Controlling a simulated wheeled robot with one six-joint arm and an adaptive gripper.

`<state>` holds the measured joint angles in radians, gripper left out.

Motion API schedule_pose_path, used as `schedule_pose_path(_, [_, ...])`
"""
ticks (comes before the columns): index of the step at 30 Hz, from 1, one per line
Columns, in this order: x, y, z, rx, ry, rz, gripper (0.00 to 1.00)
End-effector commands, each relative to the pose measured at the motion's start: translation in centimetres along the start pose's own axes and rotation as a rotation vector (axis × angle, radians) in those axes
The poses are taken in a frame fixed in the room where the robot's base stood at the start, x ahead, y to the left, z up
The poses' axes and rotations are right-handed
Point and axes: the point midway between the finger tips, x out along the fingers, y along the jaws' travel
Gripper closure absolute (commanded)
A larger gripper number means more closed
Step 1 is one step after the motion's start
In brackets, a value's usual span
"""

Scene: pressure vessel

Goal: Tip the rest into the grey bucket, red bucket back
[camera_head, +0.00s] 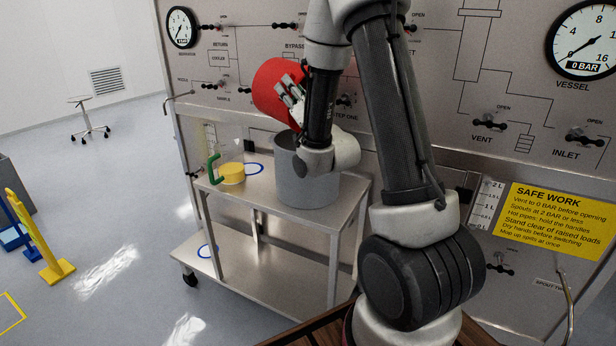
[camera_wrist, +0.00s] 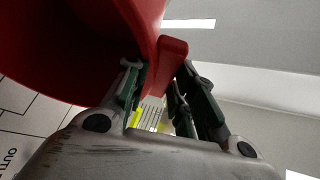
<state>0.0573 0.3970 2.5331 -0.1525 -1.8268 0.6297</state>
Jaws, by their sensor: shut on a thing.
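The red bucket (camera_head: 273,88) is held up and tilted above the cart in the head view. It also fills the upper left of the wrist view (camera_wrist: 70,45). My gripper (camera_head: 290,92) is shut on the red bucket's handle (camera_wrist: 172,55), with a finger on each side of it. The grey bucket (camera_head: 309,185) stands upright on the cart top, below the red bucket and partly behind my arm. The insides of both buckets are hidden, and I see no stream between them.
The steel cart (camera_head: 287,208) has a jug with a green handle (camera_head: 213,168) and yellow contents (camera_head: 231,173) at its left. Blue rings mark its top (camera_head: 254,168) and lower shelf. The panel with valves and gauges (camera_head: 500,85) stands close behind.

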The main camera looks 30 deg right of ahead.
Motion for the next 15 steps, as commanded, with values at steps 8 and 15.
schedule_pose_path(8, [0.3, -0.1, -0.1, 0.001, 0.009, -0.006, 1.0])
schedule_pose_path(15, [1.1, -1.0, -1.6, 0.0, 0.01, -0.007, 1.0])
